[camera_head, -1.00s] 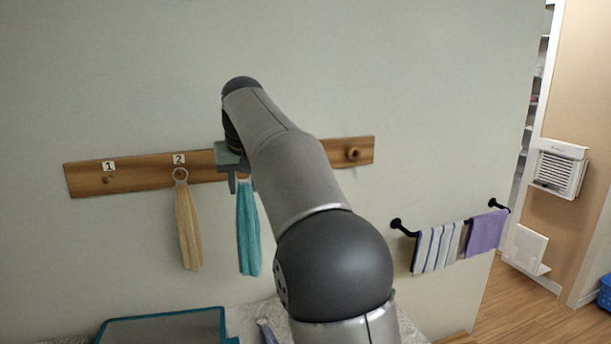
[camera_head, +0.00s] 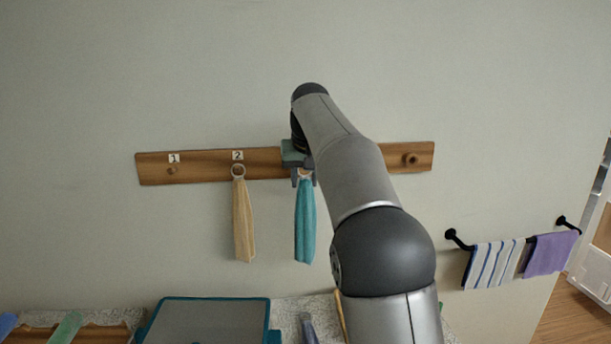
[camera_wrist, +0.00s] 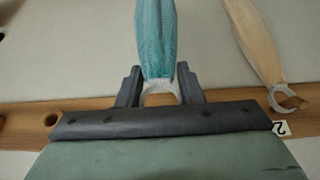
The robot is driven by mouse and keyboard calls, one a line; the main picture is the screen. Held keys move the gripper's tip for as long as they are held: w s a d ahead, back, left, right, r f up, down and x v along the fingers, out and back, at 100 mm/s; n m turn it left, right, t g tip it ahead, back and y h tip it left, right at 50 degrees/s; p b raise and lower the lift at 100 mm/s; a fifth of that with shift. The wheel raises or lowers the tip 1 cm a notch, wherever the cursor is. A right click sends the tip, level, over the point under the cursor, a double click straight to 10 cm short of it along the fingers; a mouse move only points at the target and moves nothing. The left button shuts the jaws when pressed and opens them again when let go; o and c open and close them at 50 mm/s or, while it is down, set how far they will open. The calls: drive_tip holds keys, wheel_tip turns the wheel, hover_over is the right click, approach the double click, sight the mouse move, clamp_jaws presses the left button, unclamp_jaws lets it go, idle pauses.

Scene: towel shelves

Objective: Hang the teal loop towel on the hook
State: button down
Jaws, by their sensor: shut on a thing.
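The teal loop towel (camera_head: 305,228) hangs down from my gripper (camera_head: 303,178) in front of the wooden hook rail (camera_head: 207,164). In the wrist view the teal towel (camera_wrist: 156,40) has a pale ring (camera_wrist: 161,88) between the two fingers of my gripper (camera_wrist: 160,92), which is shut on it. The gripper is between the hook labelled 2 and the right-hand hook (camera_head: 410,159). Whether the ring touches a hook behind the gripper is hidden. Hook 1 (camera_head: 172,170) is bare.
A beige towel (camera_head: 243,222) hangs by its ring on hook 2, left of the teal towel. A black bar (camera_head: 457,240) at lower right carries a striped towel (camera_head: 492,264) and a purple towel (camera_head: 550,253). A teal-rimmed tray (camera_head: 270,305) lies below.

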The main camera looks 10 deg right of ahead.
sight(302, 172)
drive_tip(key=shift+w+d+p, duration=0.2)
drive_tip(key=shift+w+p, duration=1.75)
drive_tip(key=shift+w, duration=0.35)
drive_tip(key=shift+w+f+p, duration=0.45)
drive_tip(key=shift+w+p, duration=0.1)
drive_tip(key=shift+w+f, duration=0.15)
drive_tip(key=shift+f, duration=0.1)
drive_tip(key=c, duration=0.9)
unclamp_jaws()
